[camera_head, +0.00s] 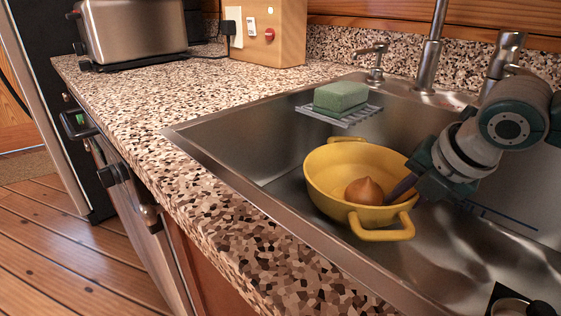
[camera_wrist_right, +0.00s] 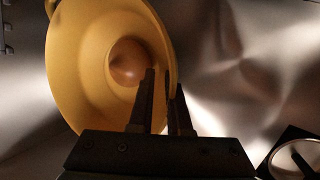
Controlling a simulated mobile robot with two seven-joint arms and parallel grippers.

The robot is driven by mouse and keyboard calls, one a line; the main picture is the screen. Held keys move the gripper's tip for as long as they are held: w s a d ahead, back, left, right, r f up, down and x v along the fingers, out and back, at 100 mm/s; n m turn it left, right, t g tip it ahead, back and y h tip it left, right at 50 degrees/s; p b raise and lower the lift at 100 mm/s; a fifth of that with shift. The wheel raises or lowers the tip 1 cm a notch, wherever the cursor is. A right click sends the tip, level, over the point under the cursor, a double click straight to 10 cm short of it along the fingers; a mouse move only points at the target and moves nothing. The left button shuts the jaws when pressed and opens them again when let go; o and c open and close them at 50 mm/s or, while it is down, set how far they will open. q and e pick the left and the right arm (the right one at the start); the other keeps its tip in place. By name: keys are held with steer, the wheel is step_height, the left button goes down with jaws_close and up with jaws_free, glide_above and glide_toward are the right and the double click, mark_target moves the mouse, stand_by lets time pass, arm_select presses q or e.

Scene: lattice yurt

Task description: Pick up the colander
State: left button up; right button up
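The yellow colander (camera_head: 330,185) is in the steel sink, with one loop handle toward the front and one at the back. A brown onion-like item (camera_head: 365,191) lies in it and also shows in the right wrist view (camera_wrist_right: 128,62). My right gripper (camera_head: 398,190) reaches in from the right to the colander's right side. In the right wrist view, its fingers (camera_wrist_right: 166,90) straddle the colander wall (camera_wrist_right: 75,75), one inside and one outside, close together on it. Whether the colander's base touches the sink floor is hidden. My left gripper is not in view.
A green sponge (camera_head: 341,96) rests on a wire rack (camera_head: 340,117) at the sink's back left. Taps (camera_head: 430,60) stand behind the sink. A toaster (camera_head: 132,30) stands on the speckled counter (camera_head: 150,110), which is mostly clear. A dark round-topped item (camera_head: 515,303) is at the lower right.

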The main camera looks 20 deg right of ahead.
steer(key=shift+w+f, duration=0.15)
steer(key=shift+f, duration=0.05)
jaws_close()
stand_by(1.3)
